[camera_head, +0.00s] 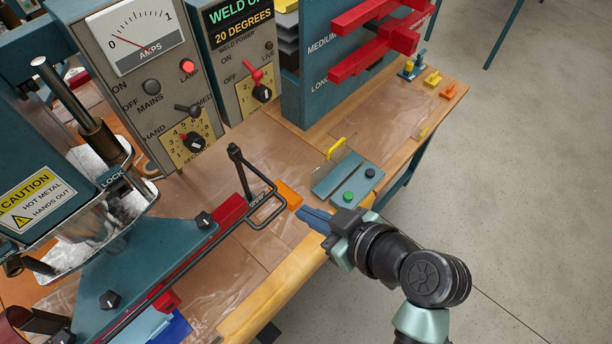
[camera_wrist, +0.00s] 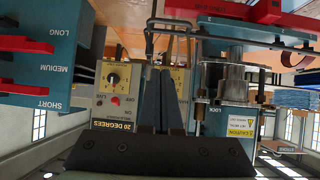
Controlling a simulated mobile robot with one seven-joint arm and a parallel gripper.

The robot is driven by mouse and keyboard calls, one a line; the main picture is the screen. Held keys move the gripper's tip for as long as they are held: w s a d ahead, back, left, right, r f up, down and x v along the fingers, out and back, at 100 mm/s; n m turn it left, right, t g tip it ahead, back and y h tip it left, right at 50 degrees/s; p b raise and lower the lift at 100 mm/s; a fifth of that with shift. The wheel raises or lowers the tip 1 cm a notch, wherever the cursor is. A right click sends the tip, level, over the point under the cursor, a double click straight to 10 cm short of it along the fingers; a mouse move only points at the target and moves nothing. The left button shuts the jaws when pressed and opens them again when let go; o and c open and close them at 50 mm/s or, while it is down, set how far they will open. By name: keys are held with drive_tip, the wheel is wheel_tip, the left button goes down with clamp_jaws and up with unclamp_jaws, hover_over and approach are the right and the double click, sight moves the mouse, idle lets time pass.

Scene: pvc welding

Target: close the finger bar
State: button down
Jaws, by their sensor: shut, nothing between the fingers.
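The finger bar (camera_head: 191,257) is a long dark rod along the front of the teal press bed. It ends at the right in a rectangular wire loop (camera_head: 262,212), beside a dark upright post (camera_head: 240,170). My gripper (camera_head: 303,213) is just right of the loop, its blue-grey fingers shut and pointing left at it. No clear contact shows. In the wrist view, which looks upside down, my fingers (camera_wrist: 161,75) are together and empty. The wire loop (camera_wrist: 172,24) shows just beyond their tips.
The press (camera_head: 50,190) with its caution label stands at the left. Grey control boxes (camera_head: 150,85) stand behind. A teal button box (camera_head: 346,180) with a green button lies behind my gripper. Red bars (camera_head: 375,50) jut from a teal rack. Open floor is right of the bench.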

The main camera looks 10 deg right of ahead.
drive_tip(key=w+a+f+p, duration=0.4)
drive_tip(key=w+a+f, duration=0.1)
drive_tip(key=f, duration=0.5)
drive_tip(key=shift+w+g, duration=0.3)
drive_tip(key=shift+w, duration=0.1)
wheel_tip(320, 180, down, 20)
drive_tip(key=b, duration=2.1)
drive_tip(key=shift+f+b, duration=0.1)
drive_tip(key=shift+b, duration=0.2)
drive_tip(key=shift+s, duration=0.15)
drive_tip(key=shift+f, duration=0.1)
